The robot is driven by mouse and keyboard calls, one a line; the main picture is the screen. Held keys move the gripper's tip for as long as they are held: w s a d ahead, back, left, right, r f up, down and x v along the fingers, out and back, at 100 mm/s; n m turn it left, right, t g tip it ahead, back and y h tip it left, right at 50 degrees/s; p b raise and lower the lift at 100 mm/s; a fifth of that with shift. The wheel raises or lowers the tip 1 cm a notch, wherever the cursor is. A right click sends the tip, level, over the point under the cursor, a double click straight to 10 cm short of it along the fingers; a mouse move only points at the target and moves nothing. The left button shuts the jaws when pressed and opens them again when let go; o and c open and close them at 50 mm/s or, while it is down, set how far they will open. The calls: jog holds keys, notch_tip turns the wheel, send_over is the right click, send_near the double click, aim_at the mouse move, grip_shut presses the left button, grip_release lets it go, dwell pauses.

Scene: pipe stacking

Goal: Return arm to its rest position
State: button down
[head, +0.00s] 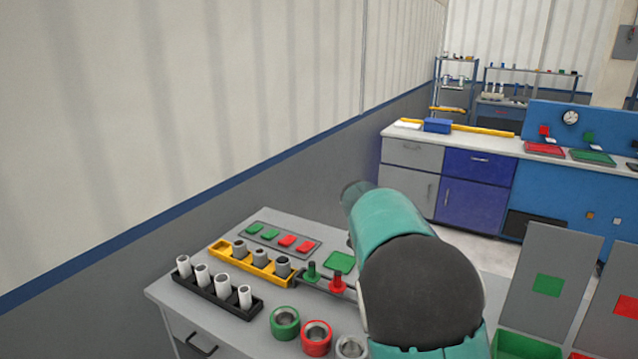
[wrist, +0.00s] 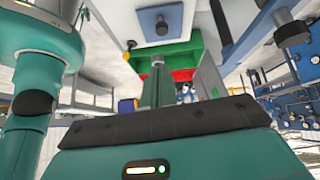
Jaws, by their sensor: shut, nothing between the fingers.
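My teal arm (head: 400,240) rises from the lower edge of the head view and stands in front of the right part of the workbench. My gripper (wrist: 157,64) shows in the wrist view beyond its dark bracket and teal housing. Its fingers are together with nothing between them. In the head view the arm hides the gripper. The wrist view is turned about, with green and red bins (wrist: 182,72) beyond the fingers.
The grey workbench (head: 170,292) holds a black rack (head: 215,295) of white pipes, a yellow rack (head: 250,263) of grey pipes, and green, red and grey rings (head: 285,323). Green and red pegs stand near my arm. A wall runs along the left. Panels and bins stand right.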

jog(key=s+a+r+n+t+y, duration=0.1)
jog(key=s+a+n+t+y, duration=0.1)
jog(key=s+n, duration=0.6)
jog(key=s+a+r+n+t+y, duration=0.2)
jog(key=s+a+n+t, duration=0.1)
jog(key=s+n, duration=0.5)
jog(key=s+a+r+n+t+y, duration=0.1)
jog(key=s+a+n+t+y, duration=0.1)
jog(key=s+n, duration=0.5)
jog(key=s+a+t, duration=0.1)
jog(key=s+t, duration=0.1)
jog(key=shift+a+r+n+t, duration=0.2)
jog(key=shift+a+n+t, duration=0.1)
jog(key=shift+n, duration=0.1)
jog(key=shift+s, duration=0.1)
